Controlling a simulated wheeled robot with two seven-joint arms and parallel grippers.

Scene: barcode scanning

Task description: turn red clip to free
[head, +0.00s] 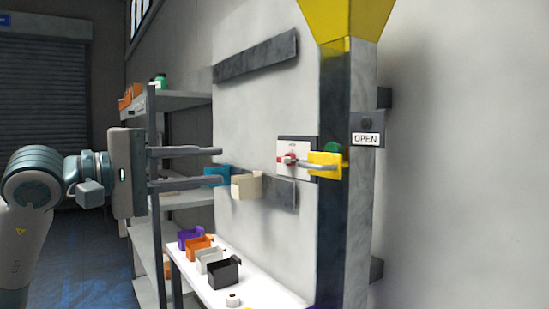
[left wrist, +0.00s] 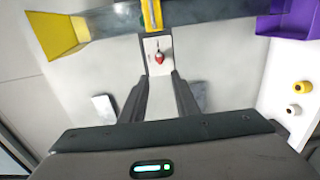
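The red clip (head: 291,159) is a small red and white part on a white panel (head: 284,145) fixed to the light wall. It also shows in the left wrist view (left wrist: 159,57), just beyond my fingertips. A yellow block (head: 325,160) with a grey bar sits beside it, on the dark post. My left gripper (head: 220,167) comes in from the left with two long fingers apart, one above the other, and nothing between them. In the left wrist view its open fingers (left wrist: 158,78) point at the panel. My right gripper is not in view.
A dark post with a yellow flared top (head: 345,15) and an OPEN sign (head: 366,139) stands right of the panel. A cream bin (head: 246,186) and a blue bin (head: 216,176) hang on a wall rail. Several small bins stand on a white table (head: 262,293) below.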

